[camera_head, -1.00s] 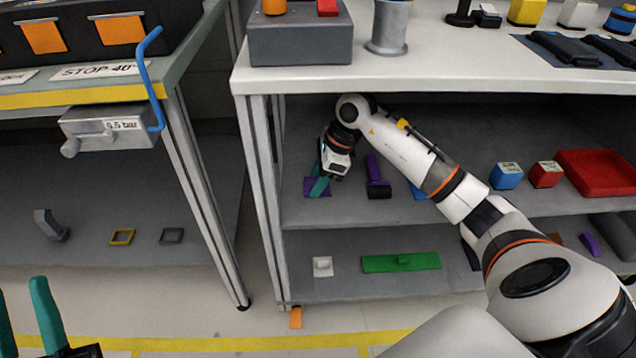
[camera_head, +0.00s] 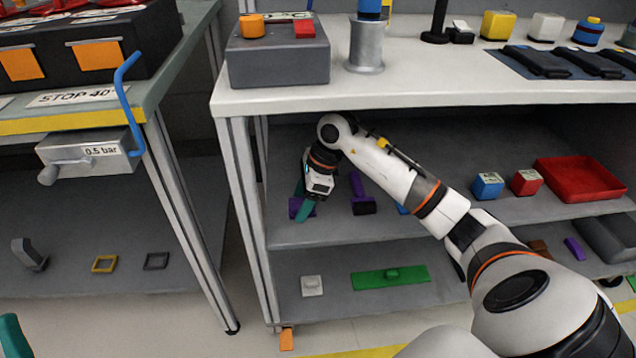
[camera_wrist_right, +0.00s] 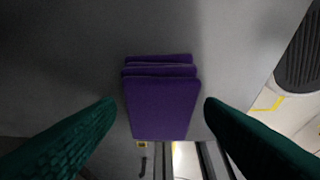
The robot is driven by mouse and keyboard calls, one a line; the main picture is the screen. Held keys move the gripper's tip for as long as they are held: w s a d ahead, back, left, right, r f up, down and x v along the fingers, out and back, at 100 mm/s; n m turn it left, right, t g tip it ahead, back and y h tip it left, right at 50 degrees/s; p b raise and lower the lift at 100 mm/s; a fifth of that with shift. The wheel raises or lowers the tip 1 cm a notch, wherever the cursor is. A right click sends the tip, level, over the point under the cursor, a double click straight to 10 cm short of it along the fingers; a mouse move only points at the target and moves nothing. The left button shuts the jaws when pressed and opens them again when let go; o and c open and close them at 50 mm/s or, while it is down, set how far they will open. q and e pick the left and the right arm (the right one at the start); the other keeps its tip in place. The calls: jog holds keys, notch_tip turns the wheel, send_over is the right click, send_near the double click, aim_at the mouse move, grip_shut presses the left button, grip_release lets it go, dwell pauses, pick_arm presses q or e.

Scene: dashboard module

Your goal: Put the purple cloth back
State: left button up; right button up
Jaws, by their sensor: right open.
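The purple cloth (camera_wrist_right: 163,103) is a folded, layered block lying on the shelf. In the head view a small part of it (camera_head: 294,206) shows beside my right fingers, which hide some of it. My right gripper (camera_head: 303,208) is open over the shelf at the cloth. In the right wrist view its two teal fingers (camera_wrist_right: 160,120) stand on either side of the cloth, with a gap on each side. Of my left gripper, only a teal finger (camera_head: 12,336) shows at the lower left edge of the head view.
A purple tool-like object (camera_head: 362,201) stands close to the right of the cloth. Blue (camera_head: 487,186) and red (camera_head: 526,182) boxes and a red tray (camera_head: 580,178) are farther right. The white tabletop (camera_head: 440,78) lies above the shelf, with its leg (camera_head: 246,220) to the left.

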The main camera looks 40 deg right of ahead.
jog(key=v, duration=0.2)
jog(key=p+v, duration=0.1)
jog(key=v, duration=0.2)
jog(key=shift+s+d+r+p, duration=0.2)
jog(key=shift+s+d+p, duration=0.1)
jog(key=shift+d+p, duration=0.15)
pick_arm(q)
jog(key=w+f+g+y, duration=0.2)
jog(key=w+f+g, duration=0.2)
jog(key=f+g, duration=0.3)
jog(key=shift+w+f+y+p, duration=0.25)
jog(key=shift+f+y+p, duration=0.05)
jog(key=shift+f, duration=0.35)
pick_arm(e)
jog(key=s+d, duration=0.2)
jog(key=d, duration=0.1)
jog(key=s+d, duration=0.1)
jog(key=d, duration=0.2)
jog(key=s+d, duration=0.2)
jog(key=d, duration=0.1)
jog(key=shift+s+d+f, duration=0.15)
jog(key=shift+s, duration=0.2)
pick_arm(q)
jog(key=shift+a, duration=0.1)
jog(key=shift+s, duration=0.1)
pick_arm(e)
jog(key=shift+s, duration=0.1)
